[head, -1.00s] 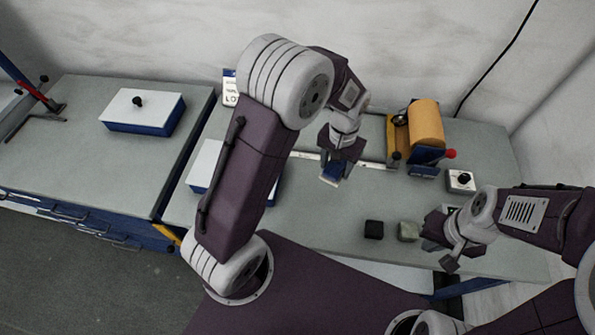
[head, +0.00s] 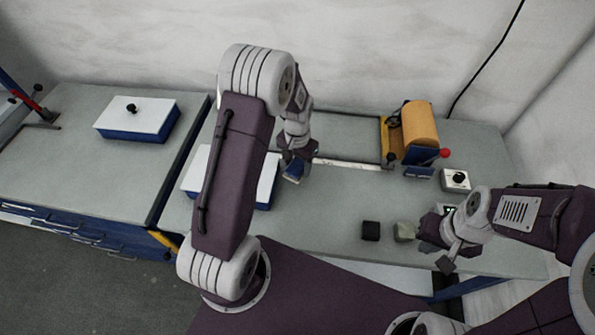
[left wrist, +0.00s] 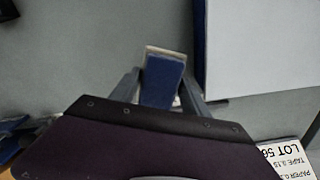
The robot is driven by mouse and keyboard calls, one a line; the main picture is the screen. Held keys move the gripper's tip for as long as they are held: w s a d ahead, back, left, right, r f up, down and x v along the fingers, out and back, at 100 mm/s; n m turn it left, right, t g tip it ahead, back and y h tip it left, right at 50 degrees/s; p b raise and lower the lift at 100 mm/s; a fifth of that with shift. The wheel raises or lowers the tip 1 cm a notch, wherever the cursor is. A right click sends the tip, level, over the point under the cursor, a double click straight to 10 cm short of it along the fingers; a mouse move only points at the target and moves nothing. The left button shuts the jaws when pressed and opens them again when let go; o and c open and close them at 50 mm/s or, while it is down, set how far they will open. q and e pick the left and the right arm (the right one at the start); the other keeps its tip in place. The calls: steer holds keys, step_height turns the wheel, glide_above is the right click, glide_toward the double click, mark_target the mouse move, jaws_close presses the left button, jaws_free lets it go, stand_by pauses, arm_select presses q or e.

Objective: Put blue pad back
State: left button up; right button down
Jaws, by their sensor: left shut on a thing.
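The blue pad (head: 292,174) is a small blue block with a pale edge, held up above the bench. My left gripper (head: 295,163) is shut on it. In the left wrist view the blue pad (left wrist: 162,82) sits between the two grey fingers (left wrist: 161,92), its pale end pointing away from the palm. My right gripper (head: 436,248) is low at the bench's right side, beside a grey-green block (head: 404,232); its jaw gap is not clear.
A white-topped blue box (head: 262,186) stands partly behind my left arm; it also shows in the left wrist view (left wrist: 262,45). A black block (head: 370,231), an orange roller (head: 420,124) and a knob box (head: 455,181) are to the right. Another white-lidded box (head: 137,117) is on the left bench.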

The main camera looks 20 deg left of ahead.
mark_target(297, 172)
arm_select(q)
step_height(297, 172, down, 4)
steer(key=shift+w+a+f, duration=0.1)
steer(key=shift+w, duration=0.05)
steer(key=o, duration=1.3)
